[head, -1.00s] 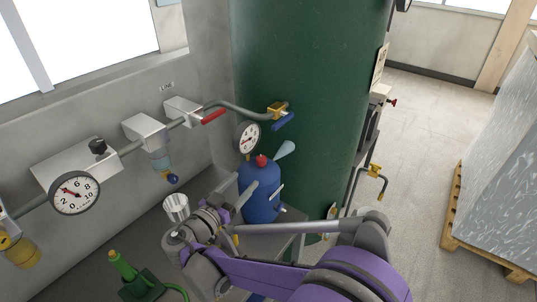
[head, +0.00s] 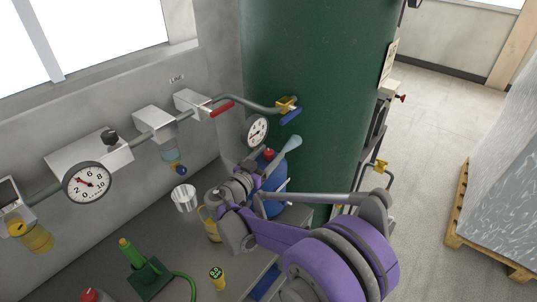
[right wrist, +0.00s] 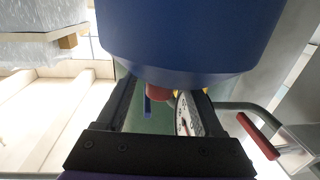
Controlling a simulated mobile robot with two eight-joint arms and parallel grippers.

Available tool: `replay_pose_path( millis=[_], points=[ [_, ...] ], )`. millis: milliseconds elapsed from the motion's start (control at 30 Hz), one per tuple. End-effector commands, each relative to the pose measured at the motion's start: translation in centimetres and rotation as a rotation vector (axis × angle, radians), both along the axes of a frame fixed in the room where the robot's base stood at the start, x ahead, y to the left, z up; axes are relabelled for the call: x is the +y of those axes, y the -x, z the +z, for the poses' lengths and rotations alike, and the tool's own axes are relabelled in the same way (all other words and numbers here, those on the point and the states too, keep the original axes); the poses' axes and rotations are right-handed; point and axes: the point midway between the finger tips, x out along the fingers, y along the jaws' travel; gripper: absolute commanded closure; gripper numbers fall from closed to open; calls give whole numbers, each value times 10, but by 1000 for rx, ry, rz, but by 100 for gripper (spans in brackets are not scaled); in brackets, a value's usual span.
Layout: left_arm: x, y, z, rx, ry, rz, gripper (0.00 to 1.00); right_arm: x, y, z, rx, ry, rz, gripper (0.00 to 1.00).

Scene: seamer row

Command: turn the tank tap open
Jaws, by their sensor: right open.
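A yellow tap with a blue lever (head: 290,116) sits where the grey pipe meets the green tank (head: 322,65). In the right wrist view, what looks like its blue lever (right wrist: 147,107) shows between my fingers, farther off. My right gripper (head: 262,162) is below and left of this tap, close to the blue bottle (head: 272,205) with a red cap. Its fingertips are partly hidden in the head view. In the right wrist view my right gripper (right wrist: 160,98) is open, with nothing visibly held. My left gripper is out of view.
A round gauge (head: 256,131) stands close above my right gripper. A red lever (head: 222,108) is on the wall pipe. A metal cup (head: 184,198) and green stand (head: 146,272) are on the bench. Another yellow tap (head: 380,164) is right of the tank.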

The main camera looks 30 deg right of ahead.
Motion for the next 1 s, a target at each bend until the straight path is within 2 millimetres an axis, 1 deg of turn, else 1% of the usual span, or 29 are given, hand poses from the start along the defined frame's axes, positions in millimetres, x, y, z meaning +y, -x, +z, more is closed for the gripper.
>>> replay_pose_path(
  millis=[167,267,300,467,500,567,833,1000],
  points=[
    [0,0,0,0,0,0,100,0,0,0,0,0,0,31],
    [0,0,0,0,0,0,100,0,0,0,0,0,0,47],
    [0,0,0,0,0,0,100,0,0,0,0,0,0,54],
    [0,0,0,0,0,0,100,0,0,0,0,0,0,83],
    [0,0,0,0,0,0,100,0,0,0,0,0,0,90],
    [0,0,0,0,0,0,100,0,0,0,0,0,0,100],
    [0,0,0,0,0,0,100,1,0,0,0,0,-10,100],
    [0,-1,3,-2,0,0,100,1,-1,0,0,0,-63,100]
  ],
)
